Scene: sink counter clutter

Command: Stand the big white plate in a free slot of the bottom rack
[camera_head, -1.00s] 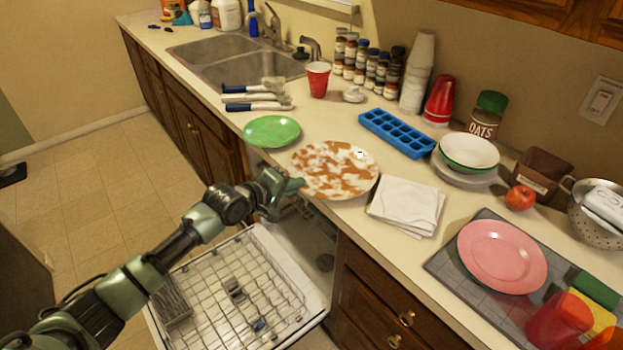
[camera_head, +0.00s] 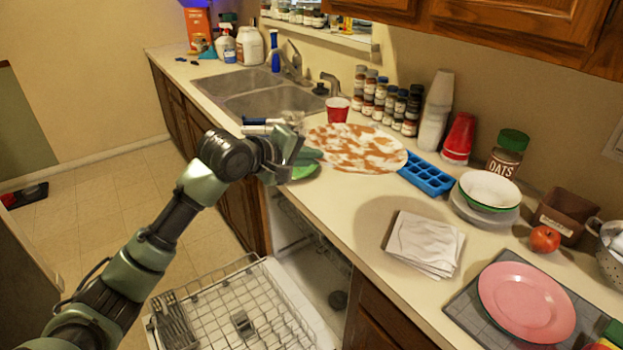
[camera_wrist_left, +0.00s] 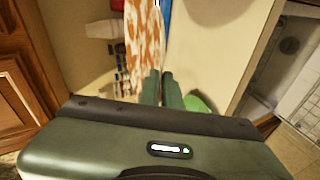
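The big white plate (camera_head: 357,147) has brown stains all over its face. My left gripper (camera_head: 308,157) is shut on its left edge and holds it raised above the counter, with its shadow on the counter below. In the left wrist view the plate (camera_wrist_left: 145,35) runs up from between the two fingers (camera_wrist_left: 161,86), seen steeply from the side. The bottom rack (camera_head: 235,310) is pulled out on the open dishwasher door, below the gripper. Its visible tines hold no plate; a cutlery basket (camera_head: 172,322) stands at its left. My right gripper is out of view.
A green plate (camera_head: 303,171) lies partly hidden behind my gripper. White napkins (camera_head: 425,243), a blue ice tray (camera_head: 426,177), stacked bowls (camera_head: 489,190) and a pink plate (camera_head: 526,302) crowd the counter. The counter edge lies between the held plate and the rack.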

